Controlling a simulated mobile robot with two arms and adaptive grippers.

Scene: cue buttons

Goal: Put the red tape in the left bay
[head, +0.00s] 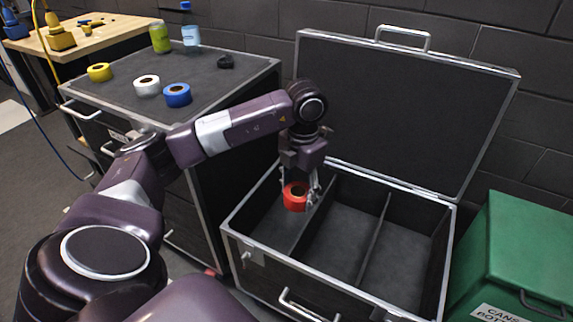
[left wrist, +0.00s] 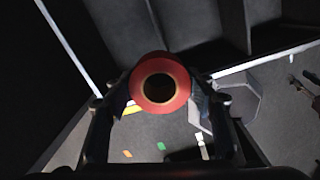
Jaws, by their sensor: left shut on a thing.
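The red tape (head: 291,204) is a small roll held between the fingers of my left gripper (head: 299,190), above the open case. It also shows in the left wrist view (left wrist: 160,62) with its hole facing the camera. The case (head: 340,288) has dividers making left, middle and right bays. In the head view the tape hangs over the left bay (head: 265,222), seemingly above its floor; the exact height is hard to tell. The gripper and tape hide part of that bay. My right gripper is not in view.
A black-topped cabinet (head: 120,92) left of the case holds yellow tape (head: 99,72), white tape (head: 146,91), blue tape (head: 178,101), a green can (head: 159,38) and a clear cup (head: 191,38). A green bin (head: 515,245) stands right of the case. The raised lid (head: 390,110) is behind.

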